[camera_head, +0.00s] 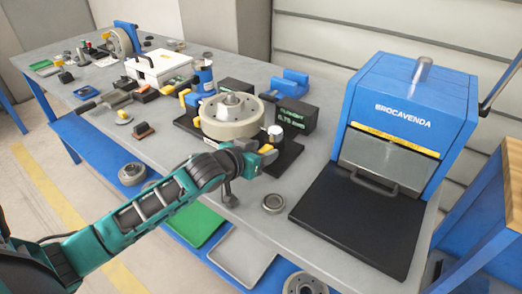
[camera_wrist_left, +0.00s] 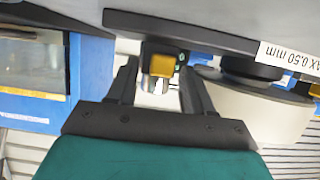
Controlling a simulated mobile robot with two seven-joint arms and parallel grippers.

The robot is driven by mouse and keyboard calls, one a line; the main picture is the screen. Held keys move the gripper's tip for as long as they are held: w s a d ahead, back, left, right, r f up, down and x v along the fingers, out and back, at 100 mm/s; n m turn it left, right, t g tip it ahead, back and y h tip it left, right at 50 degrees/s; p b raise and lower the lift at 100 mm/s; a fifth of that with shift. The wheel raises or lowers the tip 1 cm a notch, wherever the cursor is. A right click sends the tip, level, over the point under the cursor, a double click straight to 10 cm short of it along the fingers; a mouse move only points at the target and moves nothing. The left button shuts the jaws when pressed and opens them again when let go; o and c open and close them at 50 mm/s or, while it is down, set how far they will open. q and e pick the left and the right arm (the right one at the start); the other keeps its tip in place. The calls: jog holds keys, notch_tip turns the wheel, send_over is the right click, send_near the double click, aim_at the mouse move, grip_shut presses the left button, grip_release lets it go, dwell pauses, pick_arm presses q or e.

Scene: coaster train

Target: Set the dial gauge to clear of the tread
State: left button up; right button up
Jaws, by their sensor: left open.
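A pale wheel (camera_head: 228,128) lies flat on a dark base, and part of its tread shows in the left wrist view (camera_wrist_left: 265,115). The dial gauge (camera_head: 275,132) is a small silver round part at the wheel's right front. In the left wrist view a silver part with a yellow block (camera_wrist_left: 161,64) lies between my fingers, apparently the gauge. My left gripper (camera_wrist_left: 160,88) is open around it, with gaps at both sides. In the head view my left gripper (camera_head: 260,160) is in front of the gauge and hides its lower part. Whether the gauge touches the tread is unclear.
A dark display (camera_head: 296,115) with green text stands behind the gauge. A blue press (camera_head: 410,115) with a black plate is at right. A white case (camera_head: 158,66) and several tools crowd the left bench.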

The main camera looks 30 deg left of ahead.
pick_arm(q)
jog(key=shift+w, duration=0.15)
grip_shut()
dwell(0.4)
